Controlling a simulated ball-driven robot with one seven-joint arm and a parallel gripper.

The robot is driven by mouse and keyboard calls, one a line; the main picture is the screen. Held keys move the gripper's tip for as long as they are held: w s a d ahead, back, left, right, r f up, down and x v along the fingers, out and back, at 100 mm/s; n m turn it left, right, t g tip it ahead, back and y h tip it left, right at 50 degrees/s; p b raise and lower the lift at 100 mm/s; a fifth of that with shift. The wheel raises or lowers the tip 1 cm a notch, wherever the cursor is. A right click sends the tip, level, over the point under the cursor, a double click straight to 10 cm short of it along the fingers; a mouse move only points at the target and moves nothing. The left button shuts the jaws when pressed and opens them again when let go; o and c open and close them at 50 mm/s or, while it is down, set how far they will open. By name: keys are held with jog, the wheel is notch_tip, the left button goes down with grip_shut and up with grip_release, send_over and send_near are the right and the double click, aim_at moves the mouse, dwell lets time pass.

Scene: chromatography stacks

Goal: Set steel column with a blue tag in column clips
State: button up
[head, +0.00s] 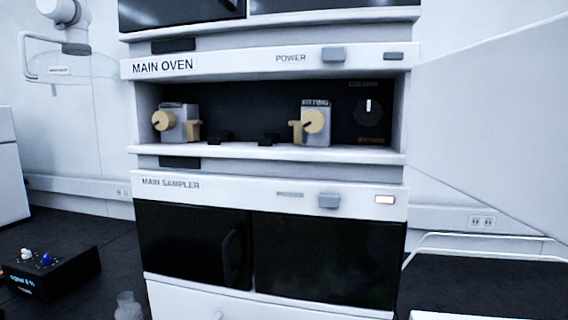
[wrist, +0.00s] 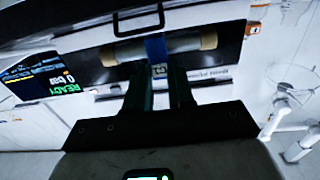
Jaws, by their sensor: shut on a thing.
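The steel column (wrist: 184,42) shows in the wrist view as a silver tube with tan ends and a blue tag (wrist: 155,47) around its middle. My gripper (wrist: 160,75) is shut on it at the tag, and the column lies across the fingertips. The head view shows neither the gripper nor the column. In the head view, the open MAIN OVEN bay (head: 250,103) holds two small dark clips, a left one (head: 219,138) and a right one (head: 268,139), on its floor. They look empty.
Grey fittings with tan knobs, left (head: 180,122) and right (head: 314,122), flank the clips. A dark dial (head: 369,110) is at the bay's right. The MAIN SAMPLER (head: 195,243) is below. A black box (head: 50,272) stands lower left. The wrist view shows a READY display (wrist: 62,82).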

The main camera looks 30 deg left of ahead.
dwell(0.7)
notch_tip(320, 180, up, 56)
jog(key=w+g+p, duration=0.1)
jog(key=p, duration=2.2)
jog(key=shift+h, duration=0.4)
jog(key=shift+a+x, duration=0.2)
jog(key=shift+x, duration=7.9)
jog(key=shift+w, duration=0.15)
jog(key=shift+f+b, duration=0.65)
jog(key=shift+b, duration=0.2)
